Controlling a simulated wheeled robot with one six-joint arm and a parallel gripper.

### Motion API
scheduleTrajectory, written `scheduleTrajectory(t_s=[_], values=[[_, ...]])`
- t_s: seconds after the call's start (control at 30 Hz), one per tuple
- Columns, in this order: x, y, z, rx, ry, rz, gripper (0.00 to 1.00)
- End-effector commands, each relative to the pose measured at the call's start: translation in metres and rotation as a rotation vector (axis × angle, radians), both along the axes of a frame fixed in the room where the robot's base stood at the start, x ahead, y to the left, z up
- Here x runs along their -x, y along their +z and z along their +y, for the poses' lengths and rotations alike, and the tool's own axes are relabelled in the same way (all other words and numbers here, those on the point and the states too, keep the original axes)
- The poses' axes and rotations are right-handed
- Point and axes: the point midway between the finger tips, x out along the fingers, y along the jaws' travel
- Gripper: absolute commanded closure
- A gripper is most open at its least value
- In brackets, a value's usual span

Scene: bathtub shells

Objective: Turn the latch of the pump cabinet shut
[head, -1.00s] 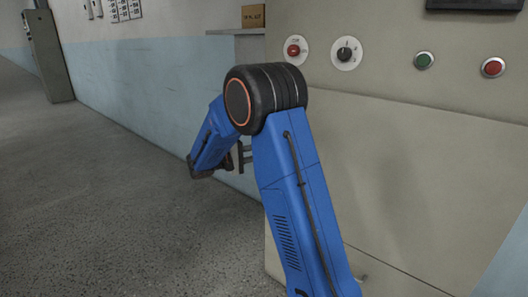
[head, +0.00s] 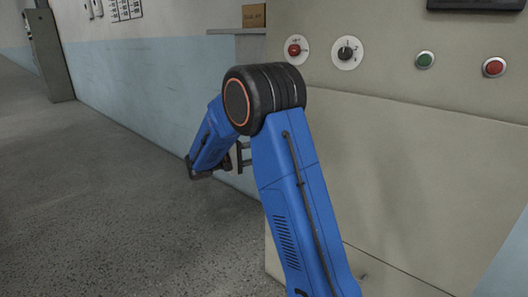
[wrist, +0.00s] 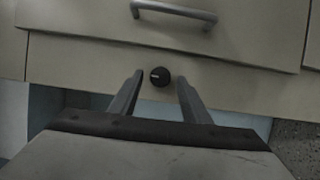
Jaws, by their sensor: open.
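In the wrist view a small round black knob (wrist: 160,78), which looks like the latch, sits on a beige cabinet front (wrist: 90,67). A short pale mark on it lies roughly level in the picture. My gripper (wrist: 160,75) is open, with one finger on each side of the knob and a gap on both sides. I cannot tell how far the fingertips are from the panel. In the head view my gripper (head: 243,157) is partly hidden behind my arm, and the latch is not visible there.
A metal bar handle (wrist: 173,13) is above the knob in the wrist view. The head view shows a beige control panel (head: 400,160) at right with a red button (head: 294,49), a black dial (head: 345,53), and green and red buttons. Open floor (head: 110,200) lies at left.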

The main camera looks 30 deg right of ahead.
Motion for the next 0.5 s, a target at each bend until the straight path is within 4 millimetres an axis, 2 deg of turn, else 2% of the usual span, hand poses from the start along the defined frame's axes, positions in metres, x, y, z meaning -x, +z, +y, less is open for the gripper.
scheduleTrajectory(t_s=[0.17,0.5], values=[[-0.002,-0.001,0.028,0.001,0.003,0.001,0.57],[-0.005,-0.001,0.096,0.0,0.004,0.0,0.57]])
